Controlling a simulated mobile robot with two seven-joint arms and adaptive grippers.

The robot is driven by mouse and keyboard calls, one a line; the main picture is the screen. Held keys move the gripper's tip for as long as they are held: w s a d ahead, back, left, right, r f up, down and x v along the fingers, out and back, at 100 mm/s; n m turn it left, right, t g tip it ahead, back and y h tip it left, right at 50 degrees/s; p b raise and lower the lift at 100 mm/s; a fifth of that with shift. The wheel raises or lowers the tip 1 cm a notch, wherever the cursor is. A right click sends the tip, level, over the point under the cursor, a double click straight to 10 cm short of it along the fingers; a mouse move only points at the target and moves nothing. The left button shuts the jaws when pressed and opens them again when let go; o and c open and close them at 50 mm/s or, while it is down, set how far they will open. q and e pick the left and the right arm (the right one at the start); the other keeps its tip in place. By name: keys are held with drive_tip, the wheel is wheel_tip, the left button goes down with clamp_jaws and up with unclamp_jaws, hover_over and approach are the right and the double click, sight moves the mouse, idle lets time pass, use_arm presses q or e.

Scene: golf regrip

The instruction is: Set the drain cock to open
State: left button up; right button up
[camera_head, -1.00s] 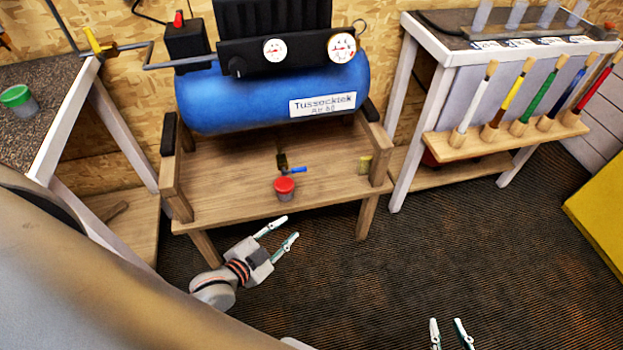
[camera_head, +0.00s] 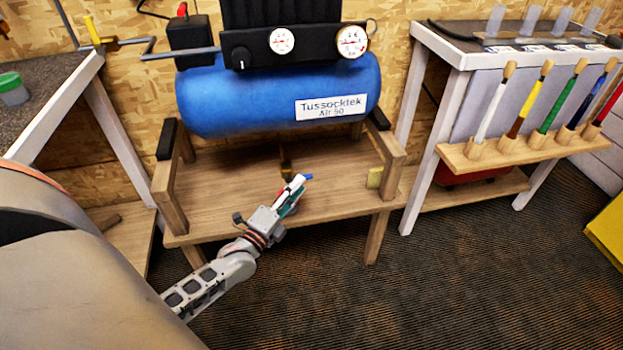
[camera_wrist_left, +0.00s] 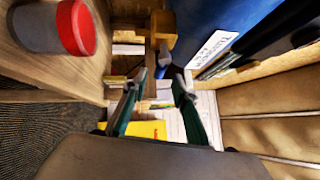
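The drain cock (camera_head: 286,168) is a small brass fitting under the blue tank, above the wooden stand. The blue end of its lever (camera_head: 308,177) shows just past the fingertips of my left gripper (camera_head: 298,184), pointing right. In the left wrist view the two fingers of this gripper (camera_wrist_left: 160,78) are apart, with no object clearly held between them. A small blue patch shows near the fingertips there; I cannot tell whether the fingers touch the lever. The rest of the lever is hidden behind the gripper in the head view. My right gripper is not in view.
The blue tank (camera_head: 240,100) hangs close above. The floor in front is clear.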

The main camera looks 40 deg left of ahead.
sight(307, 175)
use_arm(q)
drive_tip(key=shift+w+a+r+b, duration=0.1)
drive_tip(key=shift+w+r+b, duration=0.1)
drive_tip(key=shift+w, duration=1.15)
drive_tip(key=shift+w+a+r+b, duration=0.1)
drive_tip(key=shift+w+b, duration=0.1)
drive_tip(key=shift+w, duration=1.15)
clamp_jaws()
